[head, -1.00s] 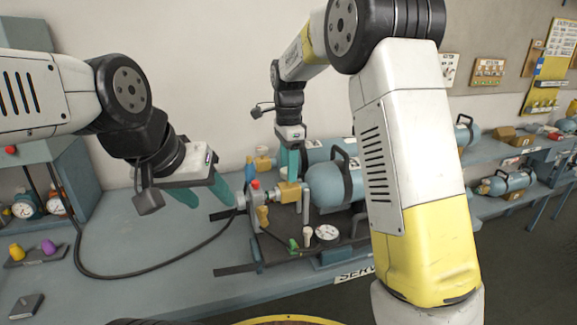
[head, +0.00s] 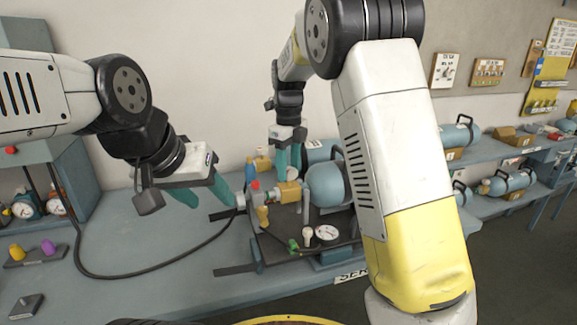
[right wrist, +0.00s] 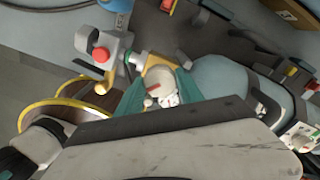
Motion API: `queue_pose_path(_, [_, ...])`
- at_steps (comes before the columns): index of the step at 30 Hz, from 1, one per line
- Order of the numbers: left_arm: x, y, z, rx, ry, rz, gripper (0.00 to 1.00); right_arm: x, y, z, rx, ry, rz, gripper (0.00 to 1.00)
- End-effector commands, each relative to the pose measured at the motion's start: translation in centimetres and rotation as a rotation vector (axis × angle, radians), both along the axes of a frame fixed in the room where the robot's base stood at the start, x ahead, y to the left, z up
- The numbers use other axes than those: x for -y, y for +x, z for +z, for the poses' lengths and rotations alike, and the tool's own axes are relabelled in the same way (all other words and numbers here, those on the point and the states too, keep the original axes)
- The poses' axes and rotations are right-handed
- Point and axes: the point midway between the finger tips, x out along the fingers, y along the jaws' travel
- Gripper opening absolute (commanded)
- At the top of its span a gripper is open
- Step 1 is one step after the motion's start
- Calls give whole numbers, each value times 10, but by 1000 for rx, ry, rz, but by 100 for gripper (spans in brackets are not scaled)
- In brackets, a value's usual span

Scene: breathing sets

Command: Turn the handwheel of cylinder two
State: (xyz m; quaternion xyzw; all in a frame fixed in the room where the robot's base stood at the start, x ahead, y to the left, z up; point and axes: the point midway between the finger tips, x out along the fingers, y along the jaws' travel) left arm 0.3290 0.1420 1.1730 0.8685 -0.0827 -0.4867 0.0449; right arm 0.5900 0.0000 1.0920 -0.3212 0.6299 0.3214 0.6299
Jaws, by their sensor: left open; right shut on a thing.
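A blue cylinder (head: 325,185) with a brass valve (head: 288,192) lies on the bench, partly hidden by my right arm. Another blue cylinder (head: 320,150) lies behind it; I cannot read which is number two. My right gripper (head: 289,168) points down over the brass valve. In the right wrist view its teal fingers (right wrist: 158,92) are shut around a small pale round part (right wrist: 163,84), seemingly the handwheel. The fingers hide part of it. My left gripper (head: 208,192) is open and empty, left of the valve near the hose fitting (head: 240,200).
A black hose (head: 130,276) loops over the bench to the fitting. A gauge (head: 326,232) and small valves stand in front of the cylinder. Yellow and purple knobs sit at the left. More cylinders (head: 508,182) lie on shelves at the right.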

Motion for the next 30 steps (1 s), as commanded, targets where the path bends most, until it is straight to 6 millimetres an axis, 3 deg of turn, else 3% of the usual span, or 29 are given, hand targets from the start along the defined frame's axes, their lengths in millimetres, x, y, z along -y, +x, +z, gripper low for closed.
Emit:
queue_pose_path(18, [0,0,0,0,0,0,53,0,1,1,5,0,-573,3])
queue_pose_path(30, [0,0,0,0,0,0,53,0,1,1,4,-1,-825,3])
